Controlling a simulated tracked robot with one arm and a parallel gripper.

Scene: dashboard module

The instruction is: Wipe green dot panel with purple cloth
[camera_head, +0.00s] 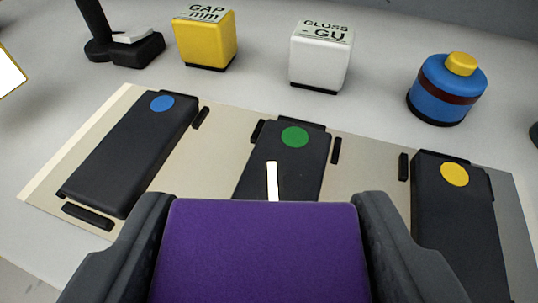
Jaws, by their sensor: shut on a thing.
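My gripper (262,225) is shut on the purple cloth (262,255), a flat block-like pad filling the space between its two dark fingers at the bottom centre. Just beyond the cloth is the black panel with the green dot (294,137). A white strip (272,180) shows on that panel (305,170) below the dot. The cloth hides the near end of the panel. I cannot tell whether the cloth touches it.
A blue-dot panel (125,165) lies left and a yellow-dot panel (452,230) right, all on a beige board (218,150). Behind stand a yellow GAP box (205,42), a white GLOSS box (320,58), a blue round container (446,90) and a black device (125,48).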

